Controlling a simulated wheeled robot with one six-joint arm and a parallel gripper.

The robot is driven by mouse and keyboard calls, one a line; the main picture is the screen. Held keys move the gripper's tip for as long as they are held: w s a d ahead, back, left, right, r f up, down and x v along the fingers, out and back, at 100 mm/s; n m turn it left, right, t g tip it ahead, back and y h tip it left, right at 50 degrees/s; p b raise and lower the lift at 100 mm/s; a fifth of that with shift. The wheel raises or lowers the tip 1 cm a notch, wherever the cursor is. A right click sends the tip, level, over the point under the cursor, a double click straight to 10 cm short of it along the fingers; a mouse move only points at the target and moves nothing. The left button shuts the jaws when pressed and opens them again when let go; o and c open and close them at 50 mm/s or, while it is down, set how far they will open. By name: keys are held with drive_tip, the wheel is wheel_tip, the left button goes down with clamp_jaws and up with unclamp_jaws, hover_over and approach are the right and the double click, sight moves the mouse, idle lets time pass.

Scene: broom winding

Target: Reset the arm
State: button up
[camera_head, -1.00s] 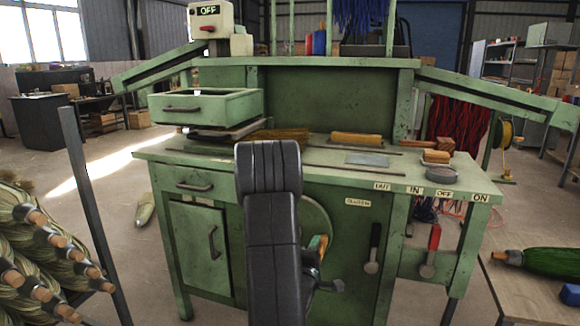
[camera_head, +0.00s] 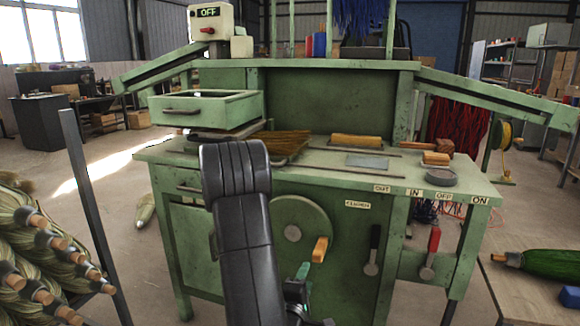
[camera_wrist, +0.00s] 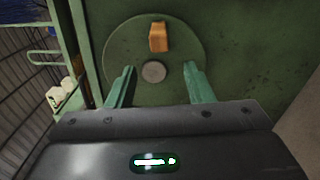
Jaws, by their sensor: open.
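My arm rises in front of the green winding machine (camera_head: 350,270), with my gripper (camera_head: 302,275) low in front of its round crank wheel (camera_head: 285,214). In the wrist view my gripper (camera_wrist: 159,72) is open, its two green fingers apart with nothing between them. The wheel (camera_wrist: 120,50) is straight ahead there, with its grey hub (camera_wrist: 153,72) between the fingertips in the picture. The wheel's orange wooden handle (camera_wrist: 159,37) is above the hub, outside the fingers. In the head view the handle (camera_head: 320,249) is just right of my arm, which hides the wheel's lower left.
A wooden table (camera_head: 520,290) stands at right. The floor between is partly open.

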sight(314, 260)
drive_tip(key=x, duration=1.1)
drive_tip(key=shift+w+d+b, duration=0.2)
drive_tip(key=shift+w+b, duration=0.1)
drive_tip(key=shift+b, duration=0.05)
drive_tip(key=shift+w+f, duration=0.15)
drive_tip(key=shift+f, duration=0.15)
drive_tip(key=shift+a+f+m+b, duration=0.1)
drive_tip(key=shift+f+m+b, duration=0.2)
drive_tip(key=shift+m+b, duration=0.3)
